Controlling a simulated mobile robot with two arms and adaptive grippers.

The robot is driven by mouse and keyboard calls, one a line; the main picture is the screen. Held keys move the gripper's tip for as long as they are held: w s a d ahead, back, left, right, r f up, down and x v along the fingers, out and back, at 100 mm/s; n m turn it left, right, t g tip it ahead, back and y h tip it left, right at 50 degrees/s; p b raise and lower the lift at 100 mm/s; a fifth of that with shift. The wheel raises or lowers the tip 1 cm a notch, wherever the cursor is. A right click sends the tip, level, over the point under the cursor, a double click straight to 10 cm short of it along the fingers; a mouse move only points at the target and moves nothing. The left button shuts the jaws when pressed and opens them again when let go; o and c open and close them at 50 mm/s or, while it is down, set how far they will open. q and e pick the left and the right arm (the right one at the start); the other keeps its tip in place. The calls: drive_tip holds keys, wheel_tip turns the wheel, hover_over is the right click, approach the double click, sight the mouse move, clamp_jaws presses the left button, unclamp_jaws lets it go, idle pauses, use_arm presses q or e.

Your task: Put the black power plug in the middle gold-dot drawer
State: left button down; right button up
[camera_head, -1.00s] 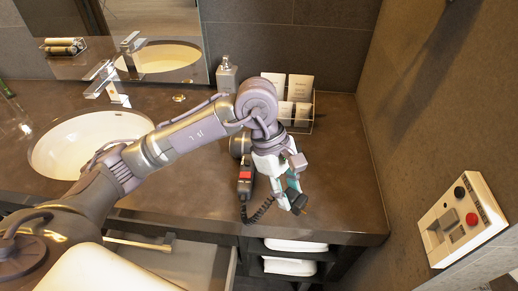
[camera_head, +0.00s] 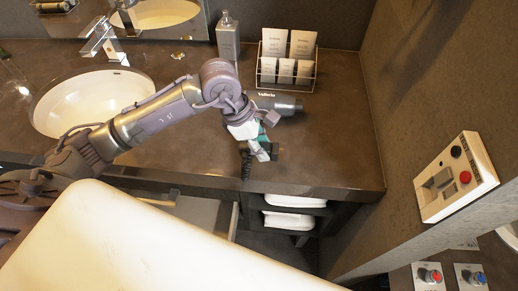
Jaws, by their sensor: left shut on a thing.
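The black power plug (camera_head: 274,151) is in the jaws of my left gripper (camera_head: 262,147), just above the counter near its front edge. A coiled black cord (camera_head: 246,166) hangs beside the gripper at the counter edge. A black hair dryer (camera_head: 283,104) lies on the counter behind the gripper, partly hidden by my wrist. A grey drawer (camera_head: 205,210) stands pulled out under the counter, left of and below the gripper. My own pale body hides much of it, and I see no gold dots. My right gripper is not in view.
A wire rack (camera_head: 288,72) of white packets and a soap dispenser (camera_head: 228,38) stand at the back. A sink (camera_head: 85,103) is at left. Shelves with white towels (camera_head: 290,220) are under the counter. The counter (camera_head: 335,140) at right is clear.

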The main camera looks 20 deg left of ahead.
sight(265, 164)
use_arm(q)
drive_tip(key=shift+a+f, duration=0.4)
wheel_tip(265, 164, down, 3)
drive_tip(key=shift+f+p, duration=0.1)
drive_tip(key=shift+p, duration=0.6)
drive_tip(key=shift+f, duration=0.3)
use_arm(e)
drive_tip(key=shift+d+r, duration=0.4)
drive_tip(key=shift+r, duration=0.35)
use_arm(q)
drive_tip(key=shift+f, duration=0.1)
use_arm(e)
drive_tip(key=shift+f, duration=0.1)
use_arm(q)
drive_tip(key=c, duration=0.8)
unclamp_jaws()
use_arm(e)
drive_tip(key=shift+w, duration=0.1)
